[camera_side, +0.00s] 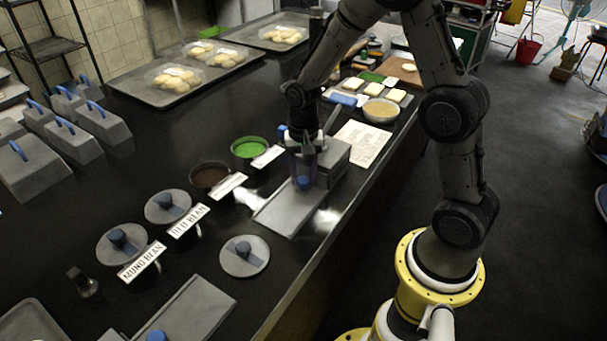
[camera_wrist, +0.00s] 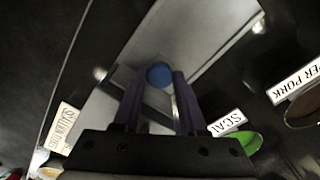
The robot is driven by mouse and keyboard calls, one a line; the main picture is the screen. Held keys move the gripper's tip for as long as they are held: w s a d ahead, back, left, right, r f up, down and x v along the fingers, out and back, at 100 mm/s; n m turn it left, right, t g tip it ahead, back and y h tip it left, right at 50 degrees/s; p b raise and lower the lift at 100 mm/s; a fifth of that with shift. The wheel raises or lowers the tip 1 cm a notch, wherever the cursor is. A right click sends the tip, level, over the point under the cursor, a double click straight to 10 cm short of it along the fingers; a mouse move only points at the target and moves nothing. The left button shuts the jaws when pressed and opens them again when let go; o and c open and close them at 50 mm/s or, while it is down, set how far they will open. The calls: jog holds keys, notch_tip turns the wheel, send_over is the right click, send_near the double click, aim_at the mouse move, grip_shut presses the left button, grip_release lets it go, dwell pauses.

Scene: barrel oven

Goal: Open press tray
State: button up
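The press tray (camera_side: 284,213) is a flat grey metal plate on the dark counter, reaching out from the grey press block (camera_side: 335,158). In the wrist view the tray (camera_wrist: 190,35) runs diagonally across the picture. A round blue knob (camera_wrist: 159,75) sits on it, and it shows in the side view (camera_side: 304,183). My gripper (camera_side: 303,172) points down over the knob. In the wrist view its two dark fingers (camera_wrist: 159,80) are apart, one on each side of the knob. I cannot tell whether they touch it.
Round lidded pots with name cards (camera_side: 143,262) stand left of the tray. A green-filled pot (camera_side: 249,148) and a brown-filled pot (camera_side: 210,176) are open behind it. A paper sheet (camera_side: 362,143) and a filled bowl (camera_side: 381,111) lie to the right. The counter's front edge is close.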

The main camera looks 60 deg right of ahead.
grip_shut()
jog(key=shift+r, duration=0.1)
dwell(1.0)
